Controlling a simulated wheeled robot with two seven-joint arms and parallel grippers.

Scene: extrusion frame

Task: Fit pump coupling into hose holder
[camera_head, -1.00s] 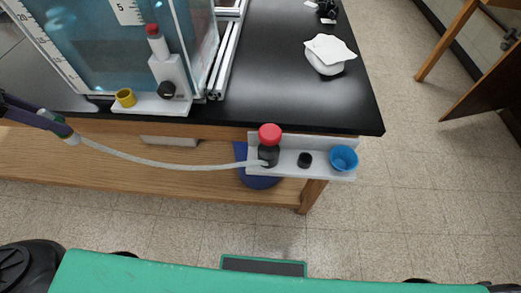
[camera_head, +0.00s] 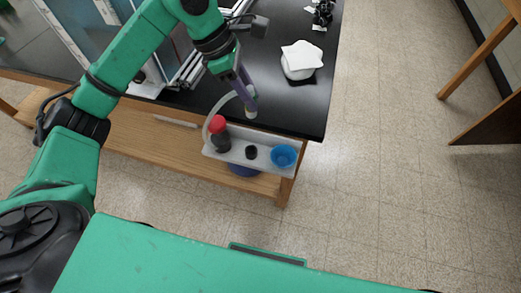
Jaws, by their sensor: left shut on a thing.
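My left gripper (camera_head: 247,94) points down over the right end of the black bench and is shut on the pale coupling (camera_head: 251,112) at the end of a clear hose (camera_head: 212,112). The hose loops left and down to the dark pump bottle with a red cap (camera_head: 218,123). The bottle stands at the left end of a white shelf (camera_head: 234,157) on the bench front. On that shelf, right of the bottle, are a black round socket (camera_head: 251,152) and a blue cup (camera_head: 284,156). The coupling is apart from both. Which part is the hose holder I cannot tell. My right gripper is out of view.
A white lidded pot (camera_head: 301,61) stands on the black bench top (camera_head: 298,108) to the right of the gripper. The tank (camera_head: 98,30) at the left is partly hidden by my left arm.

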